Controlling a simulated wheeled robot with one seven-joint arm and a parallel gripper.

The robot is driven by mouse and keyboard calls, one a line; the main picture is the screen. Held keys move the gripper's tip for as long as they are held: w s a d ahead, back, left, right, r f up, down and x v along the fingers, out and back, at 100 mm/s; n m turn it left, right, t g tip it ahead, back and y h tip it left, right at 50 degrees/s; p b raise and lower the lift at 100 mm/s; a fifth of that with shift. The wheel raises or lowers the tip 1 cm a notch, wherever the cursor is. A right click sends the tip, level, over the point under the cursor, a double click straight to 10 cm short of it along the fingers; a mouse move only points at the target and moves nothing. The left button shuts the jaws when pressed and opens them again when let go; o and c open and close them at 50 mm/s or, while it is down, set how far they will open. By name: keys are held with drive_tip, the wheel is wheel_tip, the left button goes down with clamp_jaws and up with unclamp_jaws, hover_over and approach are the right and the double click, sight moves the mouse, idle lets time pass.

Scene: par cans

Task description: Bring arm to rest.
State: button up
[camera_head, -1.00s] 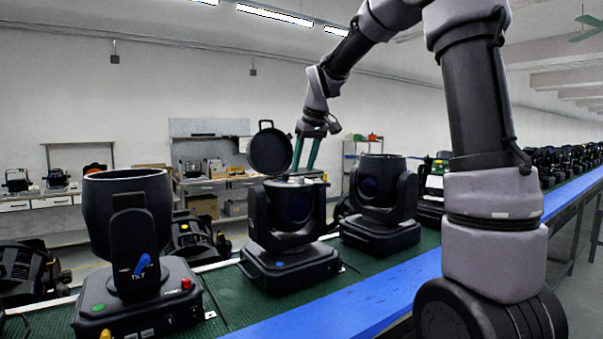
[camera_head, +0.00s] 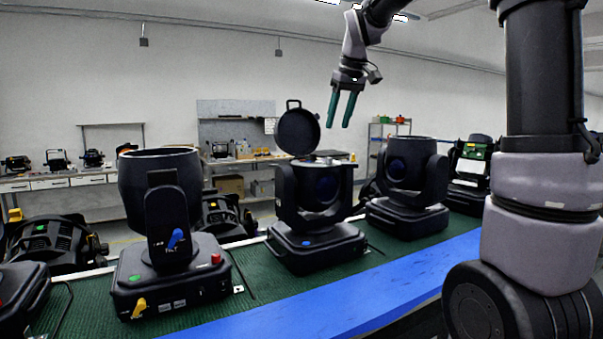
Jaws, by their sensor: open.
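My gripper (camera_head: 339,123) hangs in the upper middle of the head view, with two green fingers pointing down and apart. It is open and nothing shows between the fingers. It is in the air above and to the right of the middle par can (camera_head: 313,197), which stands upright on the green belt. That can's round black lid (camera_head: 298,132) is tilted up and open. The gripper is clear of the can and the lid. My arm comes down from the top right, bent, and its upper part leaves the picture.
A larger par can (camera_head: 163,230) stands at the left and another par can (camera_head: 408,190) at the right, on the green belt (camera_head: 225,318). A blue rail (camera_head: 340,300) runs along the front. Workbenches (camera_head: 60,181) line the far wall. The air around the gripper is free.

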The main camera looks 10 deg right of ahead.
drive_tip(key=s+d+f+m+t, duration=0.1)
drive_tip(key=s+d+f+m, duration=0.1)
drive_tip(key=s, duration=0.6)
drive_tip(key=s+d+f+m+t, duration=0.1)
drive_tip(key=s+d+f+m, duration=0.1)
drive_tip(key=s, duration=0.7)
drive_tip(key=s+d+f+m+t, duration=0.1)
drive_tip(key=s+d+f+m, duration=0.1)
drive_tip(key=s, duration=0.6)
drive_tip(key=f+m, duration=0.1)
drive_tip(key=m, duration=0.1)
drive_tip(key=shift+s+d+m, duration=0.15)
drive_tip(key=shift+m, duration=0.15)
